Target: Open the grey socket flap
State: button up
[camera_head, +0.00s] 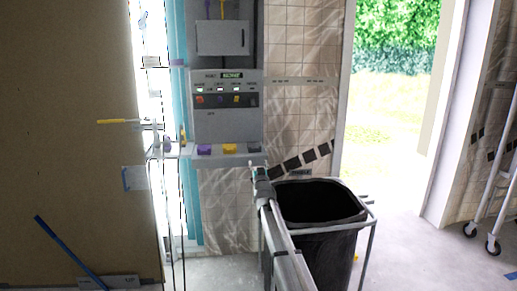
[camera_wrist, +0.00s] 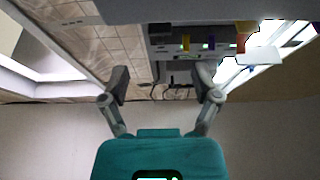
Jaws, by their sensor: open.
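A grey panel (camera_head: 228,127) stands against the tiled wall in the head view. Its bottom ledge carries a purple flap (camera_head: 203,150), a yellow flap (camera_head: 229,149) and, at the right end, a small grey flap (camera_head: 254,148). In the wrist view the panel's underside is at the top, with what looks like the grey flap (camera_wrist: 160,29) as a dark block at the left end. My gripper (camera_wrist: 162,82) is open and empty, its fingers spread apart below the panel in the picture. In the head view my gripper (camera_head: 258,172) is small, just below the ledge's right end, apart from the flap.
A black bin (camera_head: 320,203) in a metal frame stands right of my arm. A large brown board (camera_head: 75,130) fills the left side. An open doorway (camera_head: 390,120) is at the right, with a wheeled metal frame (camera_head: 495,190) beyond it. Grey floor (camera_head: 420,250) lies clear at the lower right.

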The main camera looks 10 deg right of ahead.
aim_at(256, 148)
jog(key=p+x, duration=0.3)
jog(key=x, duration=0.6)
jog(key=shift+w+r, duration=0.1)
jog(key=shift+w, duration=0.05)
grip_shut()
jog(key=shift+d, duration=0.5)
jog(key=shift+a+r+p, duration=0.15)
jog(key=shift+a+p, duration=0.15)
jog(key=shift+a, duration=0.05)
